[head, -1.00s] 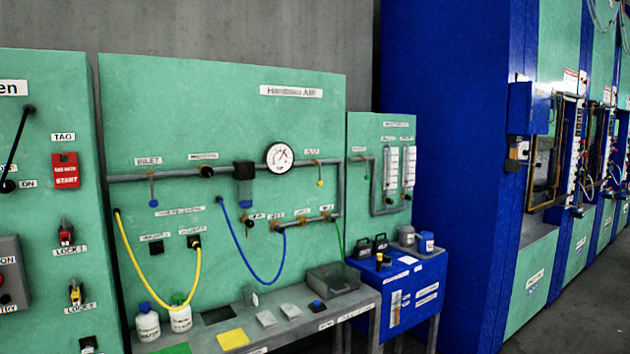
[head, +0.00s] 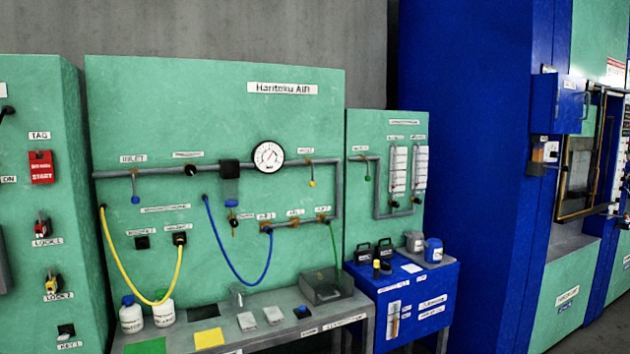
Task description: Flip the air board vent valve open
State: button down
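The green air board (head: 130,90) stands against the wall at centre left, with a sign that seems to read "Haritoku AIR". A grey pipe (head: 110,175) runs across it. A small valve with a yellow-tipped handle (head: 312,183) hangs down from the pipe's right part, under a small label (head: 306,150) that may read VENT. A blue-tipped handle (head: 135,200) hangs down under the INLET label (head: 133,158). A round white gauge (head: 268,156) sits between them. More small valves sit on the lower pipe, too small to make out. My gripper is not in view.
A grey bench (head: 268,335) in front of the board holds bottles (head: 131,315), coloured mats and a grey box (head: 326,285). Yellow (head: 130,280) and blue (head: 232,268) hoses hang in front of the board. A blue cabinet (head: 415,305) and a tall blue press (head: 470,150) stand at right.

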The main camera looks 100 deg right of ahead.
aim_at(312, 184)
jog(key=u, duration=0.1)
jog(key=k, duration=0.9)
jog(key=z, duration=1.45)
jog(key=i, duration=1)
jog(key=z, duration=0.05)
